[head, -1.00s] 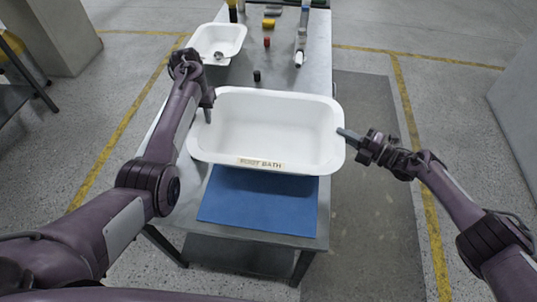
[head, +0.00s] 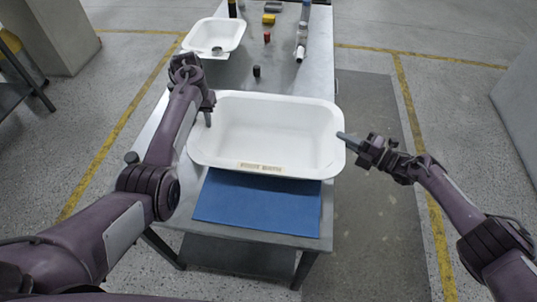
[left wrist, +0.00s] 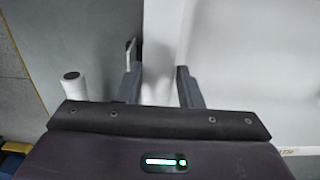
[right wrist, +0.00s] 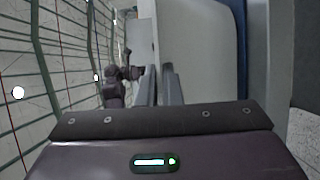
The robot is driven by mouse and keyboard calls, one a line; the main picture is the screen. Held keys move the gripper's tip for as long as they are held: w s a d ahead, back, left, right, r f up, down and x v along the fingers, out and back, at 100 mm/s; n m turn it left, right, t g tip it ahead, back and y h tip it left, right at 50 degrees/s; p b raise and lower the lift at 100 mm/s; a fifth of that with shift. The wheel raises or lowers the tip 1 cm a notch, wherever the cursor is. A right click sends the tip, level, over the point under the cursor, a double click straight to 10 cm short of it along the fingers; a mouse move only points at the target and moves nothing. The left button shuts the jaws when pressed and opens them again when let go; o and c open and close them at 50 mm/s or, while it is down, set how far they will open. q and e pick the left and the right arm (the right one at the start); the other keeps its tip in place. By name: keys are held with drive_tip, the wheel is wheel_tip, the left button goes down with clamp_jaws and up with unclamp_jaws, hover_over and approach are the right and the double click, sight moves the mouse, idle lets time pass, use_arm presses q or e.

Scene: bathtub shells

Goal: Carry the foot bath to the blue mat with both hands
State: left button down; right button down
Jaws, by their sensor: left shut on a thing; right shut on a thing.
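The foot bath (head: 265,130) is a white rectangular tub with rounded corners and a label on its near side, blurred now. It is near the front of the table, and its near side overlaps the far part of the blue mat (head: 258,212) in the head view. I cannot tell whether its base touches anything. My left gripper (head: 208,120) is shut on its left rim; the rim also shows between the fingers in the left wrist view (left wrist: 158,70). My right gripper (head: 345,138) is shut on its right rim. The mat lies flat; its far edge is hidden.
The grey metal table (head: 280,70) holds a smaller white basin (head: 214,34) at the far left. A black cylinder (head: 256,71), a red cylinder (head: 267,37), a bottle (head: 301,42) and a yellow block (head: 269,19) stand behind the tub. Nothing else lies on the mat.

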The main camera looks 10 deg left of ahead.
use_arm(q)
drive_tip(key=c, duration=1.3)
unclamp_jaws()
use_arm(e)
drive_tip(key=c, duration=1.9)
unclamp_jaws()
use_arm(q)
drive_tip(key=o, duration=0.3)
use_arm(e)
drive_tip(key=o, duration=0.3)
use_arm(q)
drive_tip(key=shift+s, duration=0.1)
use_arm(e)
drive_tip(key=shift+s, duration=0.1)
use_arm(q)
wheel_tip(320, 180, up, 12)
use_arm(e)
drive_tip(key=v, duration=1.2)
